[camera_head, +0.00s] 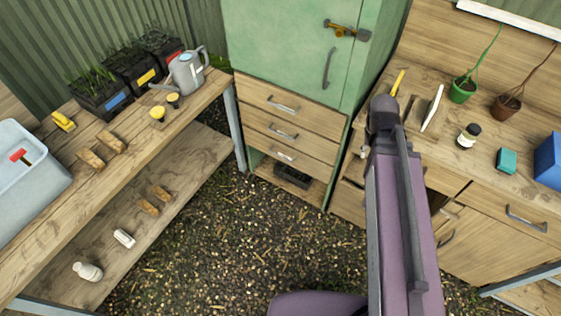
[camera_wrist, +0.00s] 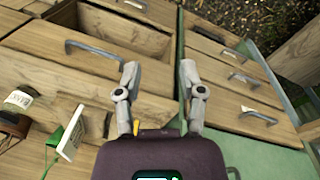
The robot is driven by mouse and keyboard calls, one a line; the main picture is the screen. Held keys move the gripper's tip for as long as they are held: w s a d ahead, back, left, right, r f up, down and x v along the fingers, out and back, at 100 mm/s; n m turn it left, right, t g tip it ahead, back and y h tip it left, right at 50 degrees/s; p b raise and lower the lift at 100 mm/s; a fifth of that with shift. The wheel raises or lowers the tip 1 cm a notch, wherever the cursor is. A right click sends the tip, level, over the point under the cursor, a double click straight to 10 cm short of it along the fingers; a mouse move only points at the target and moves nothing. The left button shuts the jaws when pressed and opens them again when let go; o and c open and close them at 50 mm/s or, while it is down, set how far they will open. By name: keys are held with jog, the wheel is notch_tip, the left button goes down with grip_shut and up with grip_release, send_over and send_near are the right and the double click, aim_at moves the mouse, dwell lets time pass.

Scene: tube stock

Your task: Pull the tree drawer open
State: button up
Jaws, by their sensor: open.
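My gripper (camera_wrist: 158,70) is open and empty in the wrist view, its fingers apart. In the head view my arm hides it. A wooden drawer front (camera_wrist: 45,68) with a grey bar handle (camera_wrist: 95,51) lies just beyond the left finger; I see no grip on it. Past it is a dark open space (camera_wrist: 130,36), then another panel with a handle (camera_wrist: 134,5). Three shut drawers under the green cabinet carry handles (camera_head: 284,105), (camera_head: 284,133), (camera_head: 285,156). A bench drawer at right has a handle (camera_head: 526,219). I cannot make out a tree mark on any drawer.
The right bench top bears two potted seedlings (camera_head: 463,90), (camera_head: 506,106), a jar (camera_head: 468,136) and a teal block (camera_head: 507,160). The left bench holds a watering can (camera_head: 187,72) and a grey tub (camera_head: 30,190). The gravel floor (camera_head: 230,245) between is clear.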

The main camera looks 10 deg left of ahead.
jog(key=w+a+f+n+t+h+b, duration=0.1)
jog(key=w+a+f+h+b, duration=0.2)
jog(key=f+b, duration=0.6)
jog(key=w+a+f+n+t+b, duration=0.25)
jog(key=w+f+b, duration=0.25)
jog(key=f+b, duration=0.35)
jog(key=n+t+h+b, duration=0.1)
jog(key=n+t+b, duration=0.95)
jog(key=b, duration=3.35)
send_near(280, 156)
jog(key=f+v, duration=0.1)
jog(key=v, duration=0.2)
jog(key=shift+s+a+r+m, duration=0.1)
jog(key=shift+s+m, duration=0.2)
jog(key=shift+m, duration=0.1)
jog(key=b+x, duration=0.1)
jog(key=x, duration=0.6)
jog(key=b+x, duration=0.1)
jog(key=x, duration=0.5)
jog(key=shift+w+d+r+b, duration=0.15)
jog(key=shift+w+d+b, duration=0.1)
jog(key=shift+w+b, duration=0.15)
grip_shut()
